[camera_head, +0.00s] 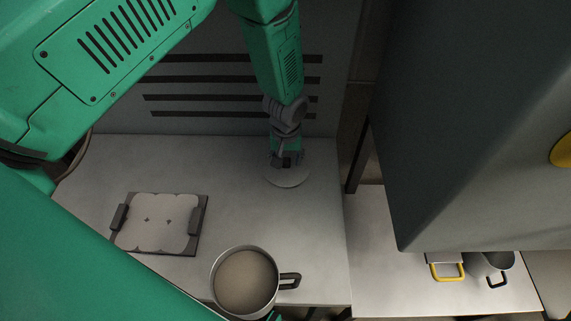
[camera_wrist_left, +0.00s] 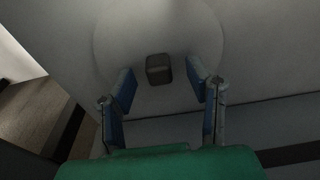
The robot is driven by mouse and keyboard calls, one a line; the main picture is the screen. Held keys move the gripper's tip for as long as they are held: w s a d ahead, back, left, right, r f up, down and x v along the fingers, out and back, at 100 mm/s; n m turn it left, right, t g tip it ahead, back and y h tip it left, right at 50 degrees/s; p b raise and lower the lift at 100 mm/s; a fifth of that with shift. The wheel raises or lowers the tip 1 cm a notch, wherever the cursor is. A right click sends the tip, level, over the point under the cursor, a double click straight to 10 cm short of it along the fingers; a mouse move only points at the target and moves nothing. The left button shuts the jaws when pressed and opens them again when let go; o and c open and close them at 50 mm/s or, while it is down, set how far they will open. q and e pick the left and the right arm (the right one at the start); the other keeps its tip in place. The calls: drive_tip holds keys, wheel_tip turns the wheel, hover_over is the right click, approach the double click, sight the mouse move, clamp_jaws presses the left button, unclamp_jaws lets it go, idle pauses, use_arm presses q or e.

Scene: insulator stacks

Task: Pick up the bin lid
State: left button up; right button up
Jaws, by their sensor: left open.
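The bin lid is a pale round disc (camera_head: 287,179) lying on the light counter in the head view, partly hidden behind my left gripper. In the left wrist view the lid (camera_wrist_left: 205,35) shows as a pale disc with a dark square knob (camera_wrist_left: 158,69) at its middle. My left gripper (camera_head: 287,164) is over the lid. In the wrist view its two blue-padded fingers (camera_wrist_left: 160,84) are open, one on each side of the knob, with gaps between. I cannot tell the exact height of the fingertips.
A pot (camera_head: 245,282) with a dark handle stands at the counter's front. A dark tray with a pale slab (camera_head: 158,222) lies to the left. Slotted wall panels (camera_head: 230,85) rise behind the counter. A large grey hood (camera_head: 450,130) hangs at right, above mugs (camera_head: 446,266). The counter's middle is clear.

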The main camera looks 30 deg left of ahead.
use_arm(q)
drive_tip(key=shift+d+f, duration=0.2)
drive_tip(key=shift+f, duration=0.2)
drive_tip(key=shift+d, duration=0.15)
drive_tip(key=shift+a, duration=0.35)
clamp_jaws()
drive_tip(key=shift+a+f, duration=0.1)
drive_tip(key=shift+a, duration=0.05)
